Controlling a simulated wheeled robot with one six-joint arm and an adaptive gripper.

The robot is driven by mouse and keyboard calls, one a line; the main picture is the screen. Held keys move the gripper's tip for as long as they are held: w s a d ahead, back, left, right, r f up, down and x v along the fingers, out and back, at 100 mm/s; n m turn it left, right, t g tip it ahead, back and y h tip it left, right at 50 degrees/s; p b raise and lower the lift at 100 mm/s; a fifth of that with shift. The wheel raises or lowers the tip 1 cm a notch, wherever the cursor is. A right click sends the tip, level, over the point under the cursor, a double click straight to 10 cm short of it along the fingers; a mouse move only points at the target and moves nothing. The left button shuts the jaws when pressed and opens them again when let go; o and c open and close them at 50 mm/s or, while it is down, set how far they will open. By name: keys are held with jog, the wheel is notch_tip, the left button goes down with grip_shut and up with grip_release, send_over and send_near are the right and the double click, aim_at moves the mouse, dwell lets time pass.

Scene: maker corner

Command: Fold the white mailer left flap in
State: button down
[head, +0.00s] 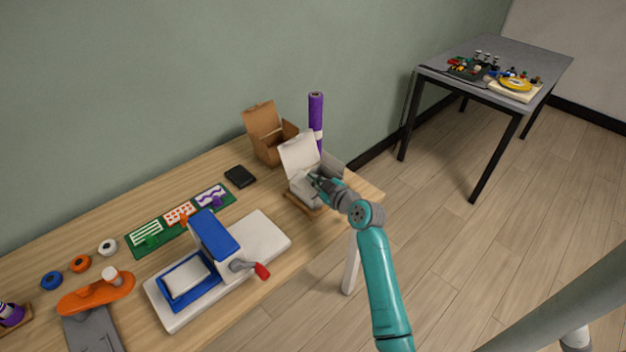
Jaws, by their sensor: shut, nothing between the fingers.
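The white mailer (299,151) is an open box near the right end of the wooden table, on a small brown base (303,206). Its large lid panel stands up at the back, leaning left. A greyish flap (331,166) shows at its right side. My gripper (313,179) is shut and empty at the mailer's opening, coming in from the front right. The gripper and wrist cover part of the box, so I cannot tell how the left flap lies or whether the fingers touch it.
An open brown box (267,147) and an upright purple roll (316,118) stand close behind the mailer. A black flat block (240,176) lies to the left. A blue and white press (215,250) with a red-tipped handle stands at the front left. The table's right edge is close.

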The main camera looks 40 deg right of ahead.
jog(key=shift+d+f, duration=0.1)
jog(key=shift+d+f+m+y, duration=0.3)
jog(key=shift+d+m+y, duration=0.1)
jog(key=shift+m, duration=0.6)
jog(key=shift+d+f+m+y, duration=0.25)
jog(key=shift+f+m+y, duration=0.35)
jog(key=shift+m, duration=0.6)
